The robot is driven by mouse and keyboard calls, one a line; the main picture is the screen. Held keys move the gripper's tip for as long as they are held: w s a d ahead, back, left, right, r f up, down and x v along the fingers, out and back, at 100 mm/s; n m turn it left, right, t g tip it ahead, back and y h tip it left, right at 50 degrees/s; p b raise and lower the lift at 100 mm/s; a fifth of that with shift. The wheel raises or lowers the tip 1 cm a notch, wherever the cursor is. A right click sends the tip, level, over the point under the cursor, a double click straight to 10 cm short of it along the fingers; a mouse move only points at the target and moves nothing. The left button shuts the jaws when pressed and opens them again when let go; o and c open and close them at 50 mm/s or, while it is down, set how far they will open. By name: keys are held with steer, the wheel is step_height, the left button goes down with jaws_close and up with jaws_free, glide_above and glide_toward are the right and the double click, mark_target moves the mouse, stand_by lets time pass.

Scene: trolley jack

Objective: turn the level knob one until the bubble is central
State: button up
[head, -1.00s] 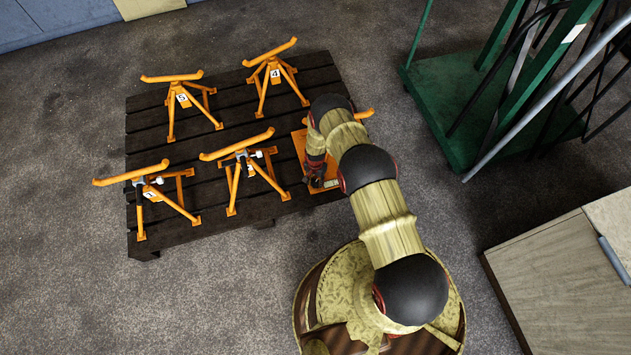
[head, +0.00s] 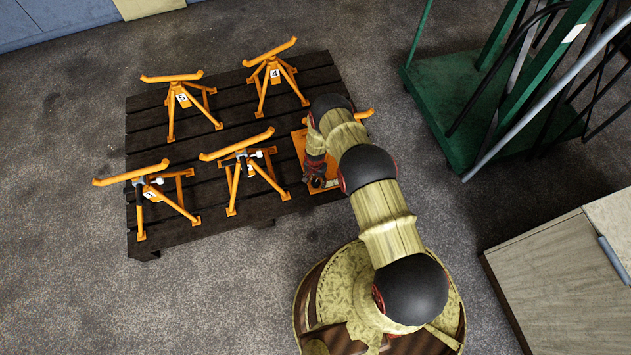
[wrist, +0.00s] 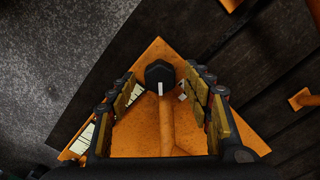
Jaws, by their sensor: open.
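A dark knob (wrist: 160,76) with a white mark on its face stands near the far corner of an orange base plate (wrist: 142,128) in the wrist view. My gripper (wrist: 163,88) is open, with one finger on each side of the knob and gaps between. In the head view my gripper (head: 318,178) is low over the orange plate at the right end of the pallet, and my arm hides the knob. A small pale piece (wrist: 183,91) shows beside the right finger, partly hidden. I cannot make out a bubble.
Several orange stands, including one numbered 4 (head: 275,73) and one numbered 5 (head: 183,98), stand on the dark slatted pallet (head: 232,105). A green cart (head: 440,115) with bars is at the right. A wooden cabinet (head: 560,280) is at lower right.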

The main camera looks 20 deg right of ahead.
mark_target(315, 182)
step_height(315, 182, up, 12)
stand_by(0.7)
stand_by(0.5)
